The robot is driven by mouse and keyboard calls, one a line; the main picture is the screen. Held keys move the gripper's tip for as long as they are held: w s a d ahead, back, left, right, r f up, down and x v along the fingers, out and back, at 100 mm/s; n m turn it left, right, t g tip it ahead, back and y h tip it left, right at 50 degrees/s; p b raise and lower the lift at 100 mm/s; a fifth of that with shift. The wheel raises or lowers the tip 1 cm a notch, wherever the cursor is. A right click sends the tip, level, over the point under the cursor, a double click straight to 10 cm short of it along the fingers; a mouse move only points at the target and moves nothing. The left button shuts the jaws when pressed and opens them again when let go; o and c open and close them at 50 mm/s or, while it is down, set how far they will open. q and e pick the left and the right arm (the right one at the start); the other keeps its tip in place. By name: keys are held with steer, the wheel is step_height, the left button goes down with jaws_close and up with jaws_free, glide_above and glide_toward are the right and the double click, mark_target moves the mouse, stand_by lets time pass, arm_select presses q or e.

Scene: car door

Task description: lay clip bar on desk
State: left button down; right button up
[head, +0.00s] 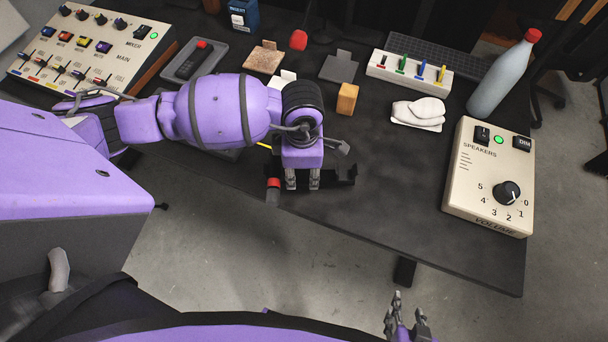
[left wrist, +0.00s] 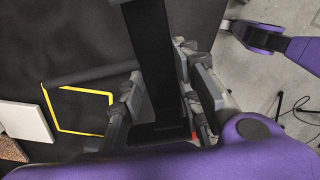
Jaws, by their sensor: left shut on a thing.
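The clip bar (head: 338,181) is a black bar at the front edge of the desk (head: 400,190), low in my left gripper (head: 302,183). In the left wrist view the bar (left wrist: 156,62) runs between the two fingers of my left gripper (left wrist: 163,102), which is shut on it. I cannot tell whether the bar touches the desk. A yellow outline (left wrist: 82,90) on the dark desk lies left of the bar in the wrist view; only a bit of it (head: 264,145) shows beside my arm in the head view. My right gripper (head: 407,312) is open and empty, low in front of the desk.
A speaker volume box (head: 487,180) and a grey bottle (head: 503,78) stand at the right. A folded white cloth (head: 418,113), an orange block (head: 347,99) and a fader box (head: 409,70) lie behind. A mixer (head: 90,48) is at the left.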

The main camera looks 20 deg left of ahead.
arm_select(q)
steer(key=shift+w+f, duration=0.4)
steer(key=shift+f, duration=1.4)
steer(key=shift+f, duration=0.1)
steer(key=c, duration=1.3)
jaws_free()
steer(key=shift+s+f, duration=0.1)
step_height(320, 180, up, 12)
steer(key=shift+r, duration=0.15)
